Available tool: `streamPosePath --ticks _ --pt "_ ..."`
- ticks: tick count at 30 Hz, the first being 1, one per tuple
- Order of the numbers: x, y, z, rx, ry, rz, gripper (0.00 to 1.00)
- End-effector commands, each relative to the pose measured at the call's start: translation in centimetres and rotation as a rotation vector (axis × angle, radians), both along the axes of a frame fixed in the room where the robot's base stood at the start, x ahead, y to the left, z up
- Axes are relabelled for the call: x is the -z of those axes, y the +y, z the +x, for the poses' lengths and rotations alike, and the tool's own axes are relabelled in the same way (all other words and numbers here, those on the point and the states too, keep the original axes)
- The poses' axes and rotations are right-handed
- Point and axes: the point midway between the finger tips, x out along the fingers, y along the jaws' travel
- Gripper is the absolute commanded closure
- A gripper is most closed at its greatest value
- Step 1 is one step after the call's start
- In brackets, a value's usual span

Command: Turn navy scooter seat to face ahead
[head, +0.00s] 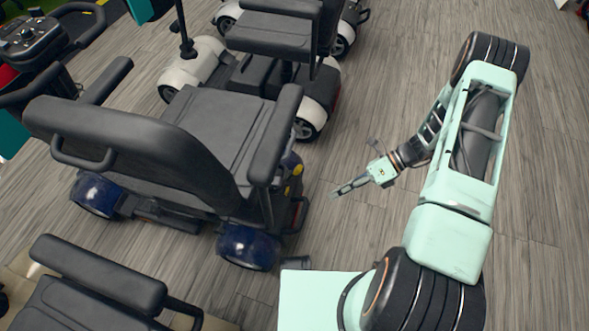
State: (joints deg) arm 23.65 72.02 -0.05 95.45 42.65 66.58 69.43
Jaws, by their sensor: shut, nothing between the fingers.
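The navy scooter (248,246) stands at the left in the head view, with dark blue wheel covers. Its black seat (222,120) has its tall backrest (130,145) on the lower left side, and the cushion opens toward the upper right. The seat is turned out of line with the neighbouring scooters' seats. One armrest (275,135) is on the right, and the other (105,80) is at the upper left. My gripper (335,193) is shut and empty, right of the seat and apart from it. The lever under the seat, if any, is hidden.
A white scooter (195,65) with a black seat stands behind. Another black seat (70,300) is at the lower left. A handlebar unit (35,40) rises at the upper left. Bare wood-look floor (345,235) lies between my arm and the navy scooter.

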Motion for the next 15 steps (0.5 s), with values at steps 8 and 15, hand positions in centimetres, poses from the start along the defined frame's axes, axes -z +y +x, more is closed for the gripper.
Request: streamPosePath --ticks 8,15 --pt "2.1 3.7 2.2 0.56 0.44 0.379 1.0" --pt "2.0 3.7 4.0 0.723 0.582 0.53 1.0"
